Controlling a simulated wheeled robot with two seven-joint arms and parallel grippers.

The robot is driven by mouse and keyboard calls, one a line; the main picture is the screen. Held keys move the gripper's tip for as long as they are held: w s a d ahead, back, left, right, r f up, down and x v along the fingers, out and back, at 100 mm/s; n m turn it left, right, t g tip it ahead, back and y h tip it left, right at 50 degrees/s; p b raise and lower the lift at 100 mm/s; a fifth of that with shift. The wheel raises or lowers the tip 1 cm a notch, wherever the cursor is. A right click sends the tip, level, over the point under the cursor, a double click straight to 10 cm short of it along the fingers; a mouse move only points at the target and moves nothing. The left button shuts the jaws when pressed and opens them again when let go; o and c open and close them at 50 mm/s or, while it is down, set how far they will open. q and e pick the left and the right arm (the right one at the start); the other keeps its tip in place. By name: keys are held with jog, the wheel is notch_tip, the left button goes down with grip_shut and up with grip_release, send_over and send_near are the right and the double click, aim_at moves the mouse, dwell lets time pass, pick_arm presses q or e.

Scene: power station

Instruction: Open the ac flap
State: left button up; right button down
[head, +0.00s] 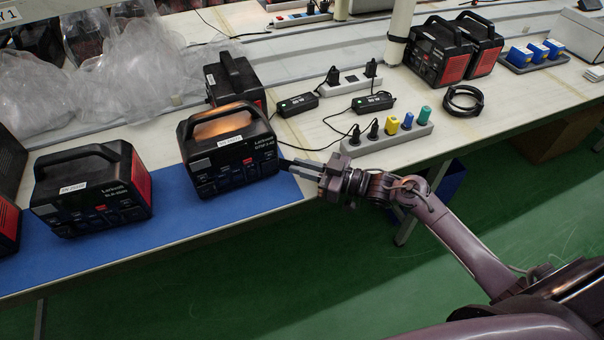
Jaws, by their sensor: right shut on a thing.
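The black power station (230,152) with a carrying handle and a labelled front stands on the blue mat near the table's front edge. My right gripper (290,166) comes in from the right, with its fingers at the lower right edge of this station. Its fingers are shut on a small part there, which fits the ac flap. The flap itself is too small and too covered by the fingertips to make out, so its angle cannot be told. My left gripper is not in view.
Another power station (92,188) stands to the left on the blue mat (180,225). A power strip (388,141) with several plugs, two black adapters and a coiled cable (463,101) lie to the right. More stations (452,50) stand behind. Green floor is clear in front.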

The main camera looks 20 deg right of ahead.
jog(key=shift+w+d+r, duration=0.1)
jog(key=shift+w+d, duration=0.05)
jog(key=shift+w, duration=0.05)
dwell(0.3)
jog(key=c, duration=1.5)
grip_release()
jog(key=shift+s, duration=0.1)
jog(key=v, duration=0.7)
jog(key=shift+s+d+b, duration=0.15)
jog(key=shift+d+b, duration=0.1)
jog(key=shift+b, duration=0.05)
